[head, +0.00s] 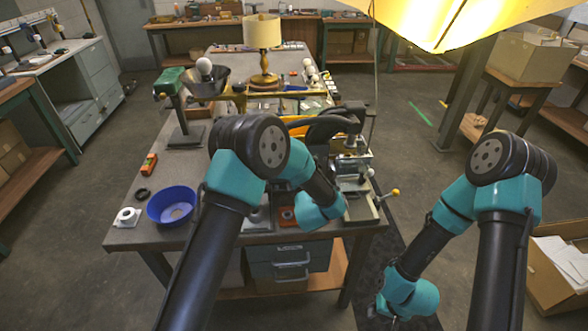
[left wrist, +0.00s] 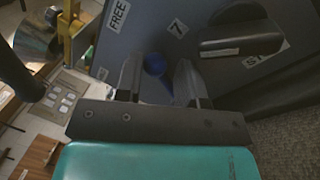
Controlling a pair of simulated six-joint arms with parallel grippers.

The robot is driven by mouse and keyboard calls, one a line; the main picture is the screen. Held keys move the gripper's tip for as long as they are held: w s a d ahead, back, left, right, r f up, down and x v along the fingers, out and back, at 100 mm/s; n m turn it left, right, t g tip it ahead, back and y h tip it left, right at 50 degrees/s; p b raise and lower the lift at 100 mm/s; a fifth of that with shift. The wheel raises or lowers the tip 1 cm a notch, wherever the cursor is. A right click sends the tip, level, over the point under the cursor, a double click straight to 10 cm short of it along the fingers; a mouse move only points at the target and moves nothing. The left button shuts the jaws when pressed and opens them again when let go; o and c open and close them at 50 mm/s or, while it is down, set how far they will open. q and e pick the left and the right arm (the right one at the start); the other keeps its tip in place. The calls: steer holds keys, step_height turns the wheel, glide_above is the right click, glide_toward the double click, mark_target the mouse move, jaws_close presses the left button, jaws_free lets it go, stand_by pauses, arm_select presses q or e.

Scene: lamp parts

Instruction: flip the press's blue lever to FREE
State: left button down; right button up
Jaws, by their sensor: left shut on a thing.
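In the left wrist view, the blue lever's round knob (left wrist: 154,64) sits between the two fingers of my left gripper (left wrist: 158,82), which is shut on it. Behind it is the press's grey panel (left wrist: 215,75) with a FREE label (left wrist: 117,15) at upper left, a 7 label (left wrist: 178,27) in the middle and a partly hidden label starting "ST" (left wrist: 268,55) at right. The lever's shaft is mostly hidden. In the head view, the press (head: 352,160) stands at the table's right side; my arm hides the left gripper and lever. My right gripper (head: 374,309) hangs low at right, its jaws unclear.
The table (head: 150,225) holds a blue bowl (head: 172,204), a white roll (head: 127,216), an orange tool (head: 149,164) and a shaded lamp (head: 262,45). A yellow-knobbed handle (head: 393,193) juts from the press's right. A yellow shade (head: 450,20) hangs overhead.

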arm_select(q)
steer(key=shift+s+a+f, duration=0.1)
steer(key=shift+a+f, duration=0.15)
steer(key=c, duration=1)
jaws_free()
steer(key=shift+r, duration=0.1)
steer(key=shift+d, duration=0.1)
steer(key=v, duration=1.7)
steer(key=shift+s, duration=0.15)
